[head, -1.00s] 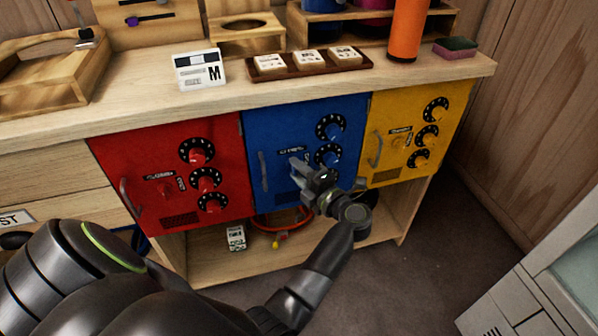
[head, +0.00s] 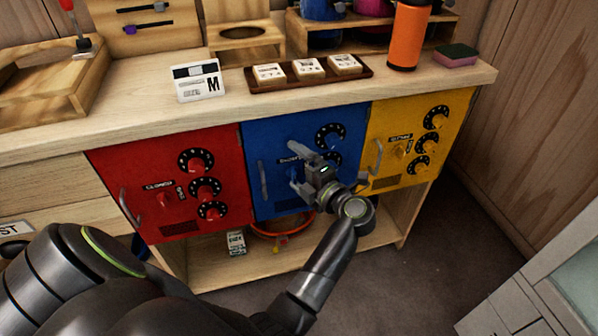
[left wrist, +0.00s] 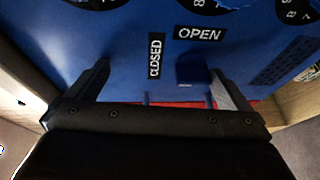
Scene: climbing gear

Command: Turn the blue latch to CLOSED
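The blue door (head: 262,140) carries the blue latch (left wrist: 192,72), which shows as a short dark blue block in the left wrist view. The OPEN label (left wrist: 200,34) is just above it there and the CLOSED label (left wrist: 154,55) is to its left. Which label the latch points to is hard to tell. My left gripper (left wrist: 160,68) is open, with the latch between its fingers, nearer the right finger; contact cannot be told. In the head view my left gripper (head: 293,166) is in front of the door and partly hides the latch and a dial. My right gripper is not in view.
A blue door handle (head: 264,182) is left of the gripper, and black-ringed dials (head: 330,136) are to its right. Red (head: 222,160) and yellow (head: 385,120) doors flank the blue one. An open shelf (head: 205,272) with an orange ring lies below. The floor in front is clear.

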